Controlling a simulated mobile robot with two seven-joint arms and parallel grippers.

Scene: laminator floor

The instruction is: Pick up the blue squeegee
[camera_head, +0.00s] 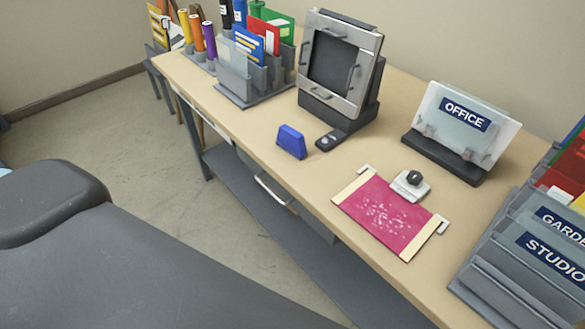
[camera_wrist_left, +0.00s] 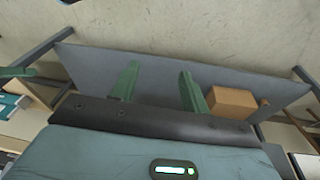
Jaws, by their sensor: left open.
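The blue squeegee (camera_head: 291,141) stands on the wooden table near its front edge, left of the middle in the head view. It is a small blue block with slanted sides, and nothing touches it. My left gripper (camera_wrist_left: 158,84) shows only in the left wrist view. Its two green fingers are spread apart with nothing between them. Behind them are a grey shelf and the floor. The squeegee is not visible in that view. My right gripper is in neither view.
A black handheld device (camera_head: 328,141) lies just right of the squeegee, before a framed machine (camera_head: 340,62). A pink sheet (camera_head: 385,214) lies farther right, near an OFFICE holder (camera_head: 462,118). A grey organizer (camera_head: 252,88) stands behind left.

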